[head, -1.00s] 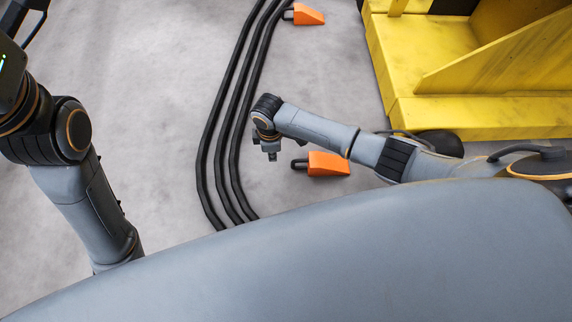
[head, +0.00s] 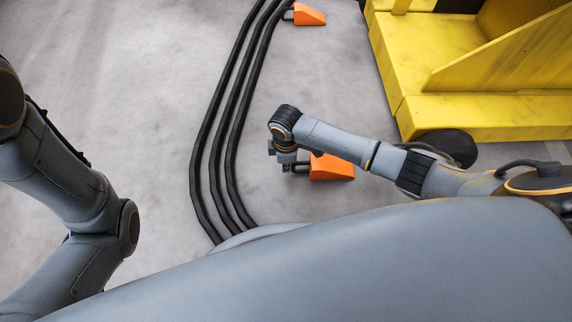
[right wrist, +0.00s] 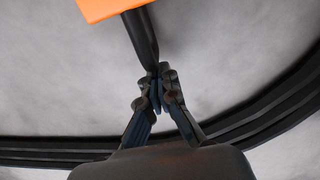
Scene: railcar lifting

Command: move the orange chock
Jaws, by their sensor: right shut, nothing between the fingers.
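An orange chock (head: 332,168) with a black handle lies on the floor near the middle of the head view. Its orange corner (right wrist: 110,8) and its black handle (right wrist: 140,36) also show in the right wrist view. My right gripper (head: 287,168) is just left of this chock, at the handle's end. In the right wrist view my right gripper (right wrist: 158,88) is shut, its fingertips at the end of the handle but not holding it. A second orange chock (head: 310,15) lies at the top of the head view. My left gripper is out of view.
Several black cables (head: 230,130) run along the floor left of the chocks. A large yellow structure (head: 455,105) stands at the upper right, with a dark rounded object beside its near edge. Grey floor is clear left of the cables and between the two chocks.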

